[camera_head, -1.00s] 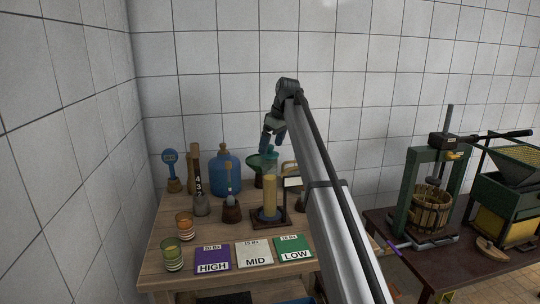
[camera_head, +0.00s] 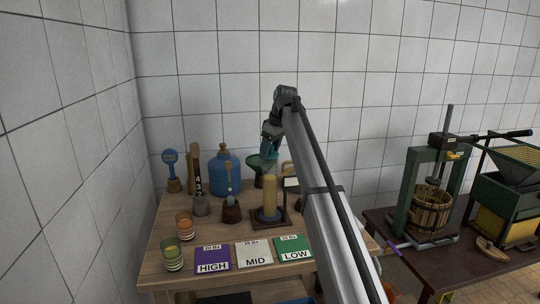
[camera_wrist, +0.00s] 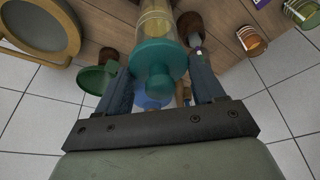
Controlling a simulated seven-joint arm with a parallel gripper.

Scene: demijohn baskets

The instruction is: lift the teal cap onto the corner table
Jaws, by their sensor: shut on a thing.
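The teal cap (camera_wrist: 158,62), round with a small knob, sits between the fingers of my gripper (camera_wrist: 160,85) in the wrist view. In the head view my gripper (camera_head: 268,147) is above the tall yellowish cylinder (camera_head: 270,195), and its fingers largely hide the cap. In the wrist view the clear cylinder (camera_wrist: 157,22) lies directly beyond the cap; whether they touch is unclear. My gripper is shut on the cap. The wooden corner table (camera_head: 208,236) stands against the tiled walls and bears the cylinder.
A blue demijohn (camera_head: 225,172), a green dish (camera_head: 257,163) and several small stands surround the cylinder. HIGH (camera_head: 212,259), MID (camera_head: 254,253) and LOW (camera_head: 293,247) cards lie in front. Two striped glasses (camera_head: 172,255) stand at left. A dark table with a press (camera_head: 430,205) is at right.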

